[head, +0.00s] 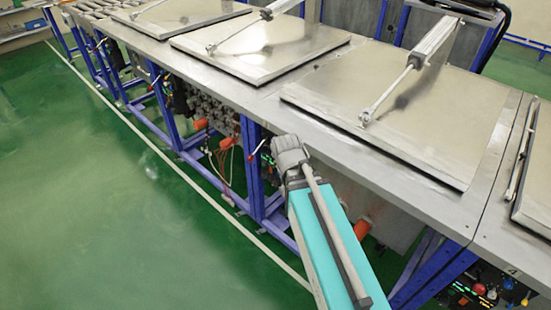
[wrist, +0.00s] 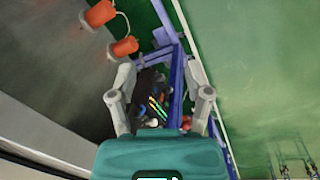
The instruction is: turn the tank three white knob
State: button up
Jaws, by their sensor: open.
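In the wrist view my gripper (wrist: 158,75) is open, its two fingers spread and nothing held between them. Between and beyond the fingers is a dark control panel (wrist: 150,82) with green lights and small coloured knobs. A small pale knob (wrist: 153,123) shows just above my gripper body; I cannot tell whether it is the tank three white knob. No finger is seen touching a knob. A knob panel (head: 485,290) is under the counter at the lower right, near a "4" label.
A steel counter (head: 225,85) carries several metal lids with pneumatic cylinders; one large lid (head: 410,115) is near my arm. Blue frame legs (head: 250,165) and orange fittings (wrist: 124,47) are below. The green floor (head: 80,200) at left is clear.

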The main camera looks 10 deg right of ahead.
jog(key=w+f+n+t+h+b, duration=0.4)
jog(key=w+f+n+h+b, duration=0.55)
jog(key=n+b, duration=0.45)
jog(key=w+a+n+t+h+b, duration=0.3)
jog(key=w+a+n+t+b, duration=0.3)
jog(key=w+a+n+b, duration=0.3)
jog(key=a+f+n+b, duration=0.1)
jog(key=a+n+b, duration=0.1)
jog(key=n+b, duration=0.1)
jog(key=shift+w+a+b, duration=0.4)
jog(key=shift+b, duration=0.45)
jog(key=shift+d+h, duration=0.1)
jog(key=shift+h, duration=0.15)
jog(key=shift+x, duration=6.85)
jog(key=shift+w+r, duration=0.15)
